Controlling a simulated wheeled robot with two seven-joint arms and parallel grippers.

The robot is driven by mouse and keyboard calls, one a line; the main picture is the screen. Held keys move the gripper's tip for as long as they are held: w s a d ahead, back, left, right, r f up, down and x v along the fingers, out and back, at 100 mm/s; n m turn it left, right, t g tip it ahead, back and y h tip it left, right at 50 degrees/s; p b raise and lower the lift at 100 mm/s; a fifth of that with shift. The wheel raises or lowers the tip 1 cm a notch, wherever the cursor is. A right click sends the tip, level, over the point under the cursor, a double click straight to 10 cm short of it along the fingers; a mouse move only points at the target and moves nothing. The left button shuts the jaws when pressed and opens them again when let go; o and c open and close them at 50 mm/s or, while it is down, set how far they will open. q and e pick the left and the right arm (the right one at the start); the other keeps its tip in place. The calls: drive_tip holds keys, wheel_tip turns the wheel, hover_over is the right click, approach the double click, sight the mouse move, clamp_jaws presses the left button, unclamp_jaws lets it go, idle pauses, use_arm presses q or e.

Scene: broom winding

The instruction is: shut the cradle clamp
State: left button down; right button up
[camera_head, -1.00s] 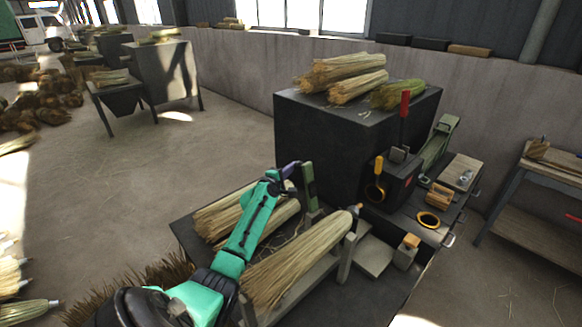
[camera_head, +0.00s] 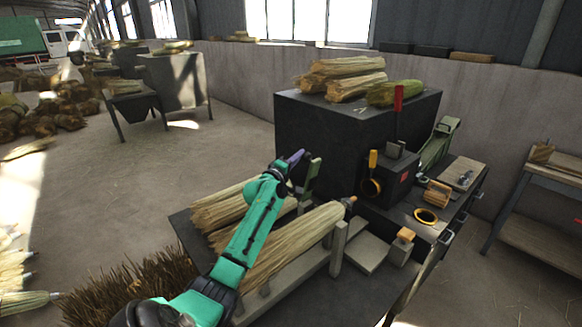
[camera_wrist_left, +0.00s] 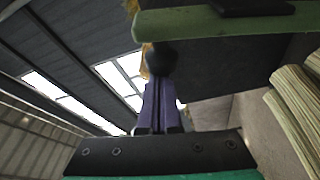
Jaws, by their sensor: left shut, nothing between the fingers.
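The cradle clamp seems to be the green bar (camera_head: 313,180) that stands raised beside the straw bundle (camera_head: 297,243) on the bench. The bundle lies on the grey cradle, its narrow end by an upright post (camera_head: 337,250). My left gripper (camera_head: 297,156), with purple fingers, is shut and empty just left of the bar's upper part. In the left wrist view the purple fingers (camera_wrist_left: 158,104) point at a dark round knob, with the green bar (camera_wrist_left: 225,22) crossing above. Whether they touch is unclear. My right gripper is out of view.
A large dark box (camera_head: 330,135) with straw bundles on top stands behind the clamp.

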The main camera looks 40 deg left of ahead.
use_arm(q)
drive_tip(key=s+d+f+m+t+h+b, duration=0.1)
drive_tip(key=d+f+m+h+b, duration=0.2)
drive_tip(key=d+f+m+b, duration=0.3)
drive_tip(key=d+f+m+t+h+b, duration=0.2)
drive_tip(key=d+f+m+b, duration=0.3)
drive_tip(key=d+m, duration=0.7)
drive_tip(key=shift+s+f+h+b, duration=0.35)
drive_tip(key=shift+h+b, duration=0.05)
drive_tip(key=shift+b, duration=0.35)
drive_tip(key=shift+f, duration=0.1)
wheel_tip(320, 180, up, 5)
drive_tip(key=p, duration=0.4)
drive_tip(key=b+v, duration=0.3)
drive_tip(key=v, duration=0.7)
drive_tip(key=shift+f, duration=0.3)
